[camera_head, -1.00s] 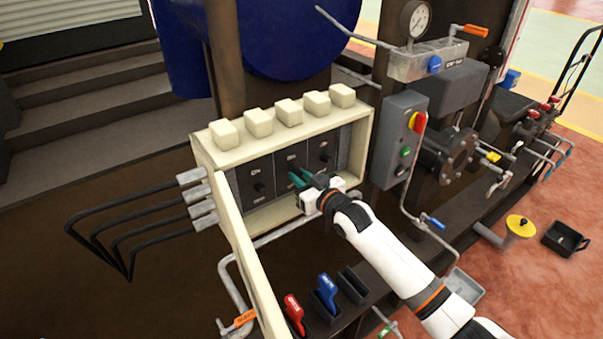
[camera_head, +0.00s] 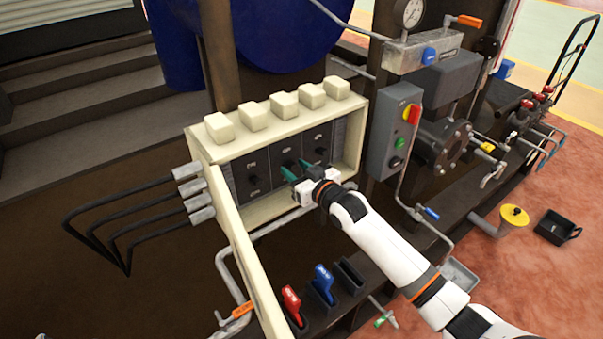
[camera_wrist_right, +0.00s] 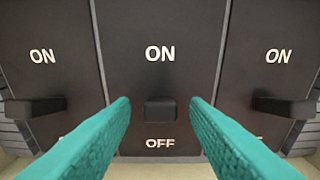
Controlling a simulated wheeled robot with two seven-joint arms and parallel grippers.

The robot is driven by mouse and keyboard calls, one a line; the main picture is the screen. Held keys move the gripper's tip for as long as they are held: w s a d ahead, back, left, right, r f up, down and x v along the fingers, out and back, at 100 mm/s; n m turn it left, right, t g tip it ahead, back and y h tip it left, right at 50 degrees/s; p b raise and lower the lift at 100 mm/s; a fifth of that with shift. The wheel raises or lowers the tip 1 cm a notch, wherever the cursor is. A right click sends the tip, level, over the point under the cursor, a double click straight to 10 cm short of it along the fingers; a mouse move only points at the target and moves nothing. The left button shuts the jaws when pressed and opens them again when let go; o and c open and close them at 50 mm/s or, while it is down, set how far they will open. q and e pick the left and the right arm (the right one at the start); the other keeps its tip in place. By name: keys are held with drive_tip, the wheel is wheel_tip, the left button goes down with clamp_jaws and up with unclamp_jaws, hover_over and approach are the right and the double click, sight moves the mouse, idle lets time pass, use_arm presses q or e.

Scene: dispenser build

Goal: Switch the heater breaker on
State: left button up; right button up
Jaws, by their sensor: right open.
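The cream breaker box (camera_head: 357,128) stands open with a row of black breakers. The wrist view shows the middle breaker (camera_wrist_right: 160,25) with ON above and OFF below. Its black toggle (camera_wrist_right: 160,110) sits low, just above OFF. Breakers to its left (camera_wrist_right: 45,25) and right (camera_wrist_right: 275,25) also have low toggles. The name labels are too small to read, so I cannot tell which is the heater's. My right gripper (camera_head: 291,168) is open at the middle breaker, its teal fingers either side of the toggle. Contact with it cannot be told. My left gripper is not in view.
A grey control box (camera_head: 383,150) with a red and yellow switch stands right of the breaker box. Red (camera_head: 291,303) and blue (camera_head: 325,284) handled items sit in holders below. Black cables (camera_head: 120,205) leave the box's left side. A cream door edge projects forward at lower left.

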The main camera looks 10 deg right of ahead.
drive_tip(key=shift+s+d, duration=0.15)
drive_tip(key=shift+s, duration=0.2)
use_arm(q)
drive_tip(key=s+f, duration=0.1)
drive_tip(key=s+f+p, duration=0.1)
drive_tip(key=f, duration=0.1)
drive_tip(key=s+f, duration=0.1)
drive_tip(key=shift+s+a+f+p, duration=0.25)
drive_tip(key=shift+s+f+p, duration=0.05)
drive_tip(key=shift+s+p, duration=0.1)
use_arm(e)
drive_tip(key=v, duration=1.1)
drive_tip(key=shift+r, duration=0.1)
